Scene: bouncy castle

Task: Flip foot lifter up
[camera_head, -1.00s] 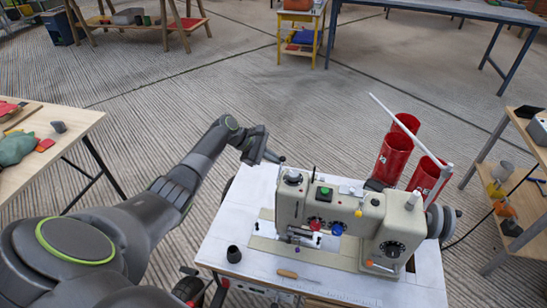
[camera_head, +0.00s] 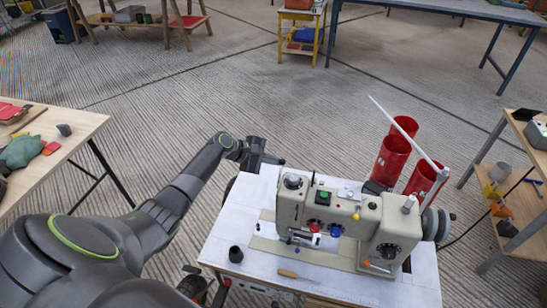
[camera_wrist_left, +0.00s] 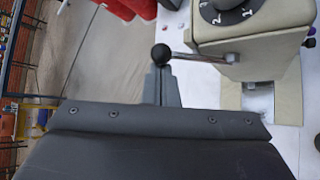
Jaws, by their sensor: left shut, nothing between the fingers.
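The cream sewing machine (camera_head: 345,222) stands on a white-topped table. Its foot lifter shows in the left wrist view as a metal rod (camera_wrist_left: 205,57) with a black ball knob (camera_wrist_left: 161,54), reaching out from the machine's body. My left gripper (camera_head: 275,160) is at the far left of the machine, above the table's back edge. In the left wrist view my gripper's fingers (camera_wrist_left: 161,82) are shut and empty, lined up with the knob, which overlaps their tips. I cannot tell whether they touch it. My right gripper is out of view.
Red thread cones (camera_head: 391,160) and a white slanted rod stand behind the machine. A black cup (camera_head: 235,254) and a wooden-handled tool (camera_head: 290,274) lie on the front of the table (camera_head: 225,228). A workbench (camera_head: 85,125) stands at the left, shelves at the right.

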